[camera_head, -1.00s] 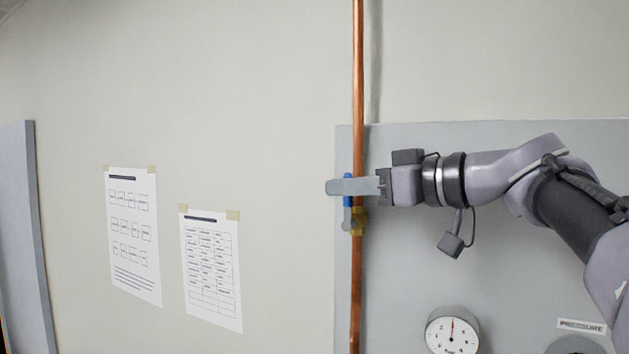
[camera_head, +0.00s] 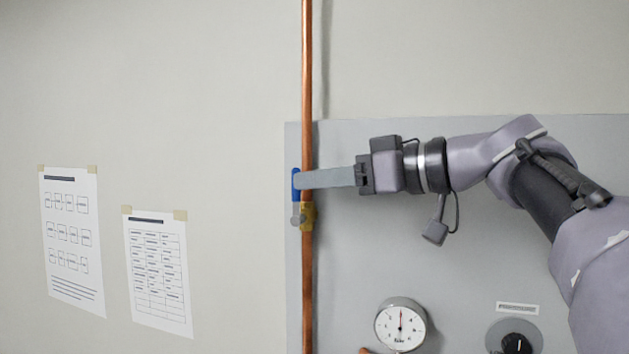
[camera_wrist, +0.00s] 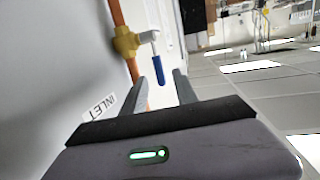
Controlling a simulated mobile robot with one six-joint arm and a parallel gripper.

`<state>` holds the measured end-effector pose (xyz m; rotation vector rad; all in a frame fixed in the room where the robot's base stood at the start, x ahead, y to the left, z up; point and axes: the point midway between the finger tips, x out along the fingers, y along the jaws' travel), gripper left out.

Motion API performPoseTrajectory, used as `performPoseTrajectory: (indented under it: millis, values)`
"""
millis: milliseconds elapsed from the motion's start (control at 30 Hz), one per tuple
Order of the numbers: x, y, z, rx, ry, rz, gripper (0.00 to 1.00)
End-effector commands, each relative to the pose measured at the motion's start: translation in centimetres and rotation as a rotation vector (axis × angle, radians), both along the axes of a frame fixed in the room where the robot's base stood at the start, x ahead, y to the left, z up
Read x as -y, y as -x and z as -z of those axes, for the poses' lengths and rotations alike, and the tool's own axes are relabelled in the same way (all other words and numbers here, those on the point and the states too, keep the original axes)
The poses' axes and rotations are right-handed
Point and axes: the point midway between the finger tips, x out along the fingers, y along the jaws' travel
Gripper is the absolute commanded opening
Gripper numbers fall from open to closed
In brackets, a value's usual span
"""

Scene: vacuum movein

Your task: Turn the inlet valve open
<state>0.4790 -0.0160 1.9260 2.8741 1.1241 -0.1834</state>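The inlet valve has a brass body (camera_head: 309,217) on the upright copper pipe. Its blue handle (camera_head: 296,185) points up from a silver hub, roughly along the pipe. In the wrist view the brass body (camera_wrist: 126,41) is at upper left and the blue handle (camera_wrist: 158,70) hangs down in the picture. My gripper (camera_head: 300,179) comes in level from the right, its fingertips at the handle and partly covering it. In the wrist view my gripper (camera_wrist: 156,67) is open, with a finger on either side of the handle and gaps visible to both.
The copper pipe (camera_head: 307,80) runs along the left edge of a grey panel (camera_head: 400,250). An INLET label (camera_wrist: 99,107) shows in the wrist view. A dial gauge (camera_head: 401,325) and a black knob (camera_head: 516,343) sit lower right. Two paper sheets (camera_head: 72,240) (camera_head: 159,270) hang left.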

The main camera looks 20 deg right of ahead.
Motion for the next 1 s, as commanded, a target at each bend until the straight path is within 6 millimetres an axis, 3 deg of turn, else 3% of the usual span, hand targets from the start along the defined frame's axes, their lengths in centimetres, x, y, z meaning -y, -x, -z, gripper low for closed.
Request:
performPoseTrajectory:
  millis: [200, 433, 933, 1000]
  values:
    - [4.9, 5.0, -0.5, 0.001, 0.001, 0.009, 0.35]
    - [8.0, 8.5, -1.4, 0.0, 0.0, 0.004, 0.35]
    - [8.4, 9.2, -1.6, 0.001, -0.001, 0.0, 0.35]
    - [8.3, 9.1, -0.8, -0.014, -0.01, 0.002, 0.35]
